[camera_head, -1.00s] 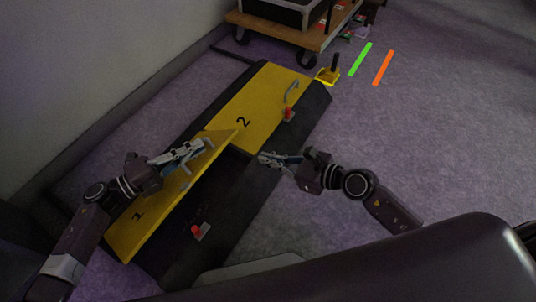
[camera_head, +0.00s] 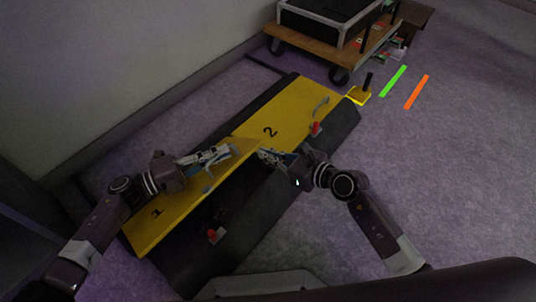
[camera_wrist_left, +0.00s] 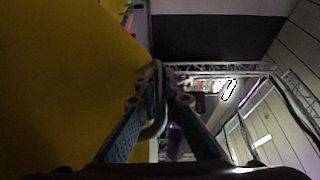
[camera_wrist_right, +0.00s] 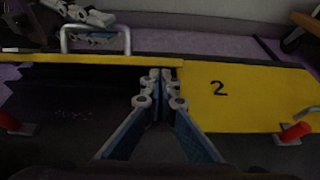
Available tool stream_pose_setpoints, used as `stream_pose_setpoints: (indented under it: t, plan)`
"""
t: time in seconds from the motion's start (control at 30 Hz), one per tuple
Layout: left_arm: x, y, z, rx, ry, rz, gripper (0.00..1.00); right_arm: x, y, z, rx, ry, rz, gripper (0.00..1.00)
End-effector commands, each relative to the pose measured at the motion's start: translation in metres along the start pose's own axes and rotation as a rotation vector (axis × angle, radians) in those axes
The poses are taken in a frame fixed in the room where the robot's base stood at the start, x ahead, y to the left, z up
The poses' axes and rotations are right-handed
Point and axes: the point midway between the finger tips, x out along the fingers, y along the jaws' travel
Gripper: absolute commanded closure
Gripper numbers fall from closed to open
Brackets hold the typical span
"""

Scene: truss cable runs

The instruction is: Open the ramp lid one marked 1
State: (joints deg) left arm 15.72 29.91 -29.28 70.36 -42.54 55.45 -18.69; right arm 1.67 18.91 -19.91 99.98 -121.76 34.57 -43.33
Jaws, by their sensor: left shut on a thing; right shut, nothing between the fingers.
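Ramp lid one (camera_head: 175,218) is a yellow panel marked 1, tilted up, with a dark cavity below its raised edge. In the right wrist view its edge (camera_wrist_right: 85,60) is nearly edge-on, with the grey handle (camera_wrist_right: 128,38) above. My left gripper (camera_head: 228,151) is shut on this handle, which also shows in the left wrist view (camera_wrist_left: 158,105). My right gripper (camera_head: 263,154) is shut and empty, close to the lid's end beside lid 2; contact is unclear. A red latch (camera_head: 213,235) stands on the dark ramp edge by lid one.
Lid 2 (camera_head: 295,105) lies flat with its own handle (camera_head: 321,105) and red latch (camera_head: 315,128). A yellow block with a dark post (camera_head: 360,94) stands beyond it. A wheeled cart (camera_head: 325,48) stands at the back. Floor on the right is clear, with green and orange strips.

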Motion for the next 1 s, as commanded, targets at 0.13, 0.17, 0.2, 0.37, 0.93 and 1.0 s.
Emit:
stream_pose_setpoints:
  t: [0.13, 0.17, 0.2, 0.37, 0.93, 1.0]
  plan:
    - [-0.002, 0.002, 0.002, 0.0, -0.006, 0.005, 1.0, 0.001, 0.0, 0.009, -0.003, -0.002, 0.0, 1.0]
    - [-0.002, 0.002, 0.002, 0.0, -0.006, 0.005, 1.0, 0.002, 0.0, 0.012, -0.002, -0.003, 0.0, 1.0]
    - [-0.002, 0.002, 0.002, -0.001, -0.006, 0.005, 1.0, 0.002, 0.0, 0.015, -0.003, -0.003, -0.001, 1.0]
    - [-0.002, 0.004, 0.0, -0.002, -0.003, 0.007, 1.0, 0.002, 0.0, 0.017, 0.0, -0.005, -0.001, 1.0]
    - [0.0, 0.003, -0.002, -0.003, 0.004, 0.004, 0.74, 0.002, 0.0, 0.018, -0.001, -0.009, 0.0, 1.0]
    - [-0.004, 0.003, -0.002, -0.003, 0.003, 0.004, 0.74, 0.002, 0.0, 0.018, -0.001, -0.008, 0.0, 1.0]
